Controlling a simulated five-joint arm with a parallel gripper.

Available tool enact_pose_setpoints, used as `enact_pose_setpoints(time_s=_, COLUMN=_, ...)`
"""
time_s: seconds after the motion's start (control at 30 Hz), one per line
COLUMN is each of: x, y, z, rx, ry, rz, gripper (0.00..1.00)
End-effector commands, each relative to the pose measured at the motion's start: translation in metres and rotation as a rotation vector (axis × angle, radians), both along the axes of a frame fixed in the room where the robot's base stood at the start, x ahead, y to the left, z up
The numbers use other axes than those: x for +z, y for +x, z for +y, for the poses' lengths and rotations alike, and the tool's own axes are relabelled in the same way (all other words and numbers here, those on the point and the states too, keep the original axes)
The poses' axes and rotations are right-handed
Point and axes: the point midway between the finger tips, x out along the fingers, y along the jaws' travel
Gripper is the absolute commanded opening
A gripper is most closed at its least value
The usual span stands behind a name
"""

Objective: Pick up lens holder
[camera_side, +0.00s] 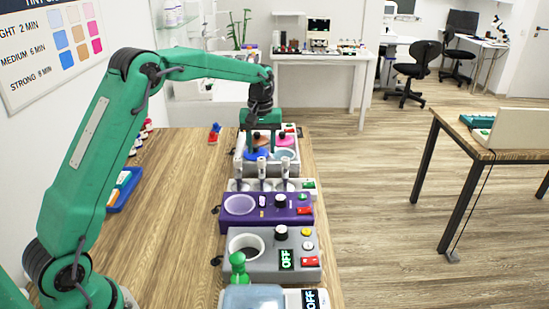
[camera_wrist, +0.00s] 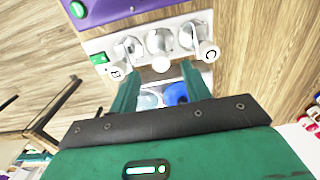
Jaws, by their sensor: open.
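Three upright grey-and-white holders (camera_side: 262,168) stand in a row on a white station in the side view. In the wrist view this row shows as grey round tops with white knobs (camera_wrist: 161,64), two of them lettered B and C. I cannot tell for sure which piece is the lens holder. My gripper (camera_side: 262,133) is above the white tray of coloured wells, just behind the row. In the wrist view my gripper (camera_wrist: 160,82) has its two green fingers apart, with nothing seen held between them. The fingers partly hide the tray.
The white tray (camera_side: 238,168) has blue, orange, pink and pale wells. Nearer stand a purple unit (camera_side: 231,225) and a grey unit (camera_side: 290,240) reading OFF. A small red-and-blue item (camera_side: 214,133) and a blue tray (camera_side: 119,200) lie left. Bare wood (camera_side: 175,220) lies between.

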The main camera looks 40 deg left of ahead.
Motion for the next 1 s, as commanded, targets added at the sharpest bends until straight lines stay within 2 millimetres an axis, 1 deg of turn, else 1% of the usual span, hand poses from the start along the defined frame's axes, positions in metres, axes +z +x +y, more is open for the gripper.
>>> enact_pose_setpoints(time_s=0.3, x=-0.023, y=0.0, z=0.0, rx=-0.001, ry=-0.001, rz=0.002, gripper=0.48)
enact_pose_setpoints(time_s=0.53, x=-0.026, y=0.0, z=0.0, rx=-0.001, ry=0.0, rz=0.0, gripper=0.48)
enact_pose_setpoints(time_s=0.67, x=-0.032, y=0.0, z=0.001, rx=-0.001, ry=-0.001, rz=0.002, gripper=0.48)
enact_pose_setpoints(time_s=1.0, x=-0.069, y=0.001, z=0.003, rx=-0.001, ry=0.0, rz=0.003, gripper=0.48)
